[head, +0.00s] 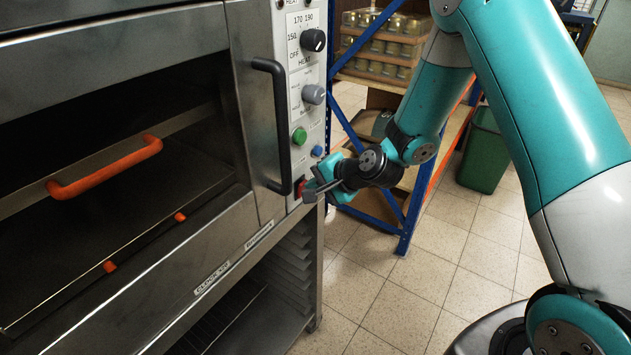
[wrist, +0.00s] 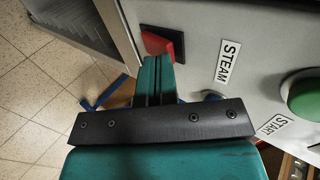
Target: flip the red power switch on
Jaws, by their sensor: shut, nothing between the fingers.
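The red power switch (head: 300,186) is low on the oven's control panel in the head view, partly hidden by my gripper. It also shows in the wrist view as a red rocker (wrist: 157,43) with a dark side, at the top centre. My gripper (head: 309,194) is shut and empty, its tips right at the switch in the head view. In the wrist view the closed fingers (wrist: 153,68) reach up to the switch's lower edge. I cannot tell whether they touch it, nor which way the switch is set.
A green button (head: 299,137), a blue button (head: 317,152), a grey knob (head: 313,95) and a black knob (head: 313,40) sit above. The black door handle (head: 279,125) is just left. A blue-framed shelf (head: 404,235) stands behind my gripper.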

